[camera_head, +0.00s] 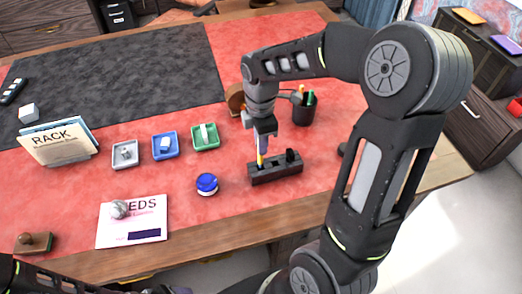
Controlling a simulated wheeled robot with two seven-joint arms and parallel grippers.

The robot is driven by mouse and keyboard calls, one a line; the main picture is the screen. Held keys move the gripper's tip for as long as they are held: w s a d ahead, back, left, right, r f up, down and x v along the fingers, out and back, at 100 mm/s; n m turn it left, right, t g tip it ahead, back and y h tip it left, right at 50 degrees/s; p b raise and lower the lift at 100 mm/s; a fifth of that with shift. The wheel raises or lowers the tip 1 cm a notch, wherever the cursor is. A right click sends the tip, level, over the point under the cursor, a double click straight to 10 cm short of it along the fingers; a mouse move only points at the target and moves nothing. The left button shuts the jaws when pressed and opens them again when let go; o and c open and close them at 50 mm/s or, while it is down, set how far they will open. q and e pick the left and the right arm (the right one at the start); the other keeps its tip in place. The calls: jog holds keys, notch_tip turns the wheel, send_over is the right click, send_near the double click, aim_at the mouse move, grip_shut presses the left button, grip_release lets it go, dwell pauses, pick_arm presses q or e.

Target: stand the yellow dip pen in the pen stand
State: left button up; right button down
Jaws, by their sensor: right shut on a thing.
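The yellow dip pen (261,160) is upright in my right gripper (261,148), which is shut on its upper part. The pen is small here, and its lower end meets the left part of the dark pen stand (277,171). I cannot tell whether the tip is inside a hole or just in front of or above it. The stand is a long dark block near the desk's front right, with a dark upright piece at its right end. Part of my left arm shows along the bottom left edge; its gripper is out of the picture.
A dark pen cup (303,110) with pens stands behind the stand. A round blue-lidded jar (207,184) is to its left. Grey (128,155), blue (165,146) and green (205,137) trays lie farther left. A white paper (131,222) lies near the front edge.

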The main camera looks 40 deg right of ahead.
aim_at(261, 162)
jog(key=shift+f, duration=0.1)
notch_tip(261, 162, down, 3)
jog(key=shift+f, duration=0.3)
jog(key=shift+f, duration=0.15)
jog(key=c, duration=1.4)
grip_release()
